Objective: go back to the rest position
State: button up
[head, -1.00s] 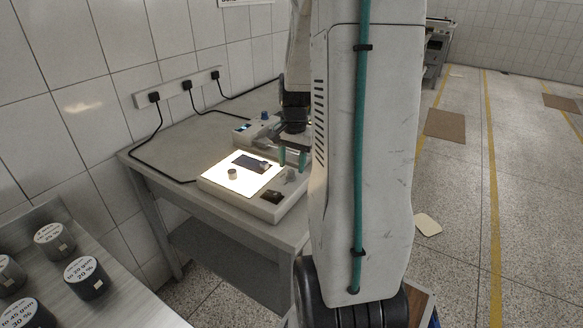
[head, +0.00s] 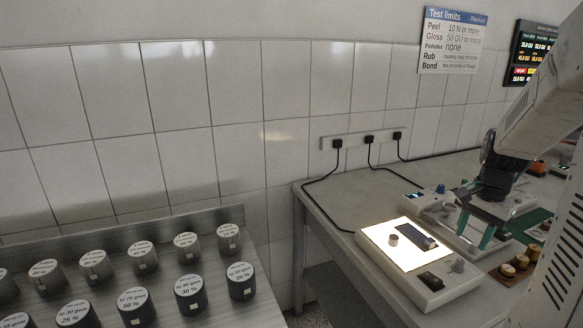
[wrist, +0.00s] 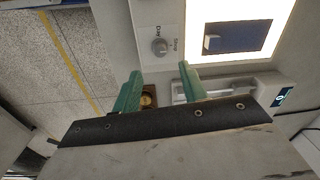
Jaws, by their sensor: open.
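My gripper (head: 476,236) is at the right in the head view, pointing down beside the lit light box (head: 376,240). Its two green fingers are apart, with nothing between them. In the wrist view my gripper (wrist: 160,70) also shows open and empty, with the light box's knob (wrist: 160,46) just beyond the fingertips. The dark sheet also shows in the wrist view (wrist: 240,37).
The light box stands on a grey bench (head: 345,196) against the tiled wall. A device with a small display (head: 415,196) stands behind it. Several brass weights (head: 522,262) are right of it. A steel bench with several labelled dark cylinders (head: 190,293) fills the lower left.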

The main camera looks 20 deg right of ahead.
jog(key=s+a+r+n, duration=0.3)
jog(key=s+a+n, duration=0.1)
jog(key=a, duration=0.6)
jog(key=s+a+r+n, duration=0.2)
jog(key=s+a+n, duration=0.2)
jog(key=a, duration=0.6)
jog(key=s+a+r+n, duration=0.3)
jog(key=a+n, duration=0.4)
jog(key=a, duration=0.3)
jog(key=shift+s+a+r+t, duration=0.35)
jog(key=shift+s+t, duration=0.05)
jog(key=shift+s, duration=0.45)
